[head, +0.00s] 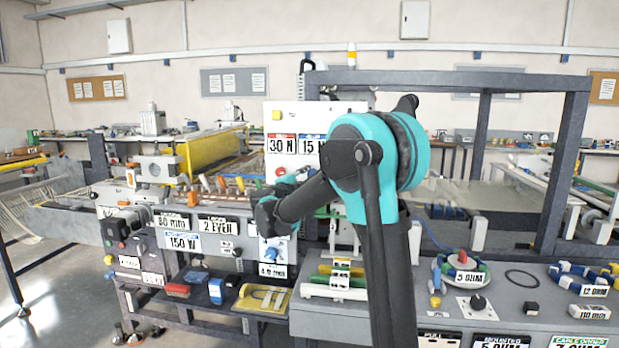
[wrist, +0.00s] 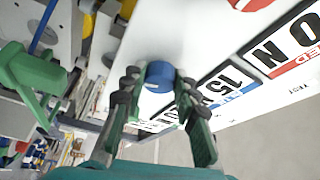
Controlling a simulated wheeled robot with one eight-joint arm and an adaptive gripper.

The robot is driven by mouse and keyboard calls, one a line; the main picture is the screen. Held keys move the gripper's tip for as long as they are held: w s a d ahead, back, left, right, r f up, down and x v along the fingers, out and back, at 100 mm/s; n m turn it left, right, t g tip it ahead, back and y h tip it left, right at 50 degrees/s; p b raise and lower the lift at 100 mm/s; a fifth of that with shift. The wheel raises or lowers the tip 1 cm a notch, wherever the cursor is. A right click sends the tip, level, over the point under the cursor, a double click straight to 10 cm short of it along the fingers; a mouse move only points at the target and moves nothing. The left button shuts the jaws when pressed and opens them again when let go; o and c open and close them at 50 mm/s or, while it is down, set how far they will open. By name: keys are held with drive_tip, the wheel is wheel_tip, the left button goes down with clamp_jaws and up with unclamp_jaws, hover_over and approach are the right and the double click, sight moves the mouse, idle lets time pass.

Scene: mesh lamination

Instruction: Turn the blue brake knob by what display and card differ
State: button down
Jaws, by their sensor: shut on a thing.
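In the wrist view my gripper (wrist: 159,84) has its two fingers on either side of a blue knob (wrist: 160,73) and is shut on it. The knob stands out from a white panel (wrist: 205,40). Next to it, upside down, are a blue-edged "15" plate (wrist: 228,82) and part of a red-edged plate with "0 N" (wrist: 288,38). In the head view these read "30 N" (head: 282,145) with a red strip and "15 N" (head: 312,146) with a blue strip.
A grey frame (head: 574,150) stands right of my arm. The grey bench (head: 520,308) in front holds rings, cards and small parts. Below the panel are plates reading "2 EVEN" (head: 218,225) and "150 W" (head: 183,242). A green part (wrist: 40,75) is left of my fingers in the wrist view.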

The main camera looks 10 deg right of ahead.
idle(0.3)
drive_tip(key=c, duration=1.2)
unclamp_jaws()
drive_tip(key=shift+o, duration=0.2)
drive_tip(key=v, duration=1.2)
